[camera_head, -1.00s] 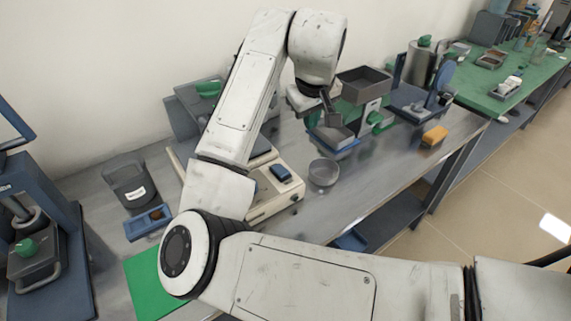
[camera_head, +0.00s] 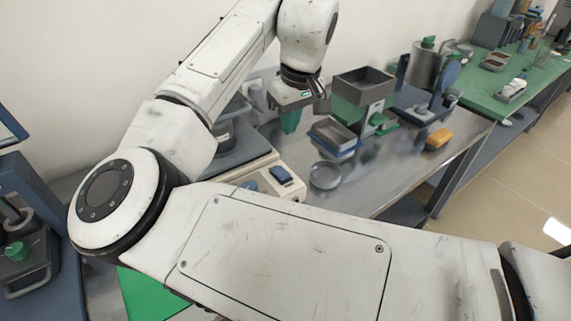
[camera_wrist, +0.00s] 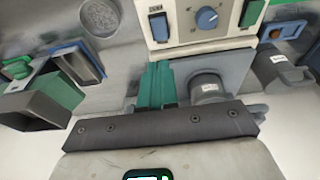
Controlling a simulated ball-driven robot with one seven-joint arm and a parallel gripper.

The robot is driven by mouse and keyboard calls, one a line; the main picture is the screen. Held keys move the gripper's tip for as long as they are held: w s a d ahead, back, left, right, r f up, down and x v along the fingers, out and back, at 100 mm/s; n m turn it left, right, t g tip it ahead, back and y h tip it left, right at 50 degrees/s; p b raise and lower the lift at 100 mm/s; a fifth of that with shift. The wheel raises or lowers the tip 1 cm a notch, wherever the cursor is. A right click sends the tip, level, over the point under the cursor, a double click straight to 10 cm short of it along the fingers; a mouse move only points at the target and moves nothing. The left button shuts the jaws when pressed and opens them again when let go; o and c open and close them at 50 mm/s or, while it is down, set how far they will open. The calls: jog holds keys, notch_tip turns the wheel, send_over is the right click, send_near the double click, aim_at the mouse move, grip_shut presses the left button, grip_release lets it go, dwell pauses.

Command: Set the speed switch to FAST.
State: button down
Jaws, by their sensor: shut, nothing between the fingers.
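A cream machine (camera_head: 268,194) stands on the grey bench, partly hidden by my arm. Its front panel (camera_wrist: 178,39) shows in the wrist view. On it are a dark rocker switch (camera_wrist: 158,27), a round blue knob (camera_wrist: 207,18) and a green switch (camera_wrist: 251,13). The head view shows a blue switch (camera_head: 281,174) and part of the knob (camera_head: 249,186). No label is readable, so I cannot tell which is the speed switch. My gripper (camera_head: 290,124) is shut and empty, above and behind the panel; its green fingers (camera_wrist: 157,84) appear below the panel in the wrist view.
A round metal dish (camera_head: 325,175) sits right of the machine. A grey-and-blue tray unit (camera_head: 334,135) and a green-and-grey box unit (camera_head: 363,92) stand behind it.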

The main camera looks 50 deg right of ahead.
send_near(285, 175)
jog(key=x, duration=0.2)
jog(key=w+x, duration=0.1)
jog(key=x, duration=0.2)
jog(key=shift+d+f, duration=0.1)
jog(key=shift+s+f, duration=0.15)
jog(key=shift+f, duration=0.4)
jog(key=shift+s+f+t, duration=0.25)
jog(key=shift+f+t, duration=0.15)
jog(key=shift+f, duration=0.1)
jog(key=shift+w+r, duration=0.2)
jog(key=shift+w, duration=0.05)
jog(key=shift+w+d+r+p, duration=0.2)
jog(key=shift+w+p, duration=0.15)
jog(key=shift+w, duration=0.2)
jog(key=shift+r, duration=0.1)
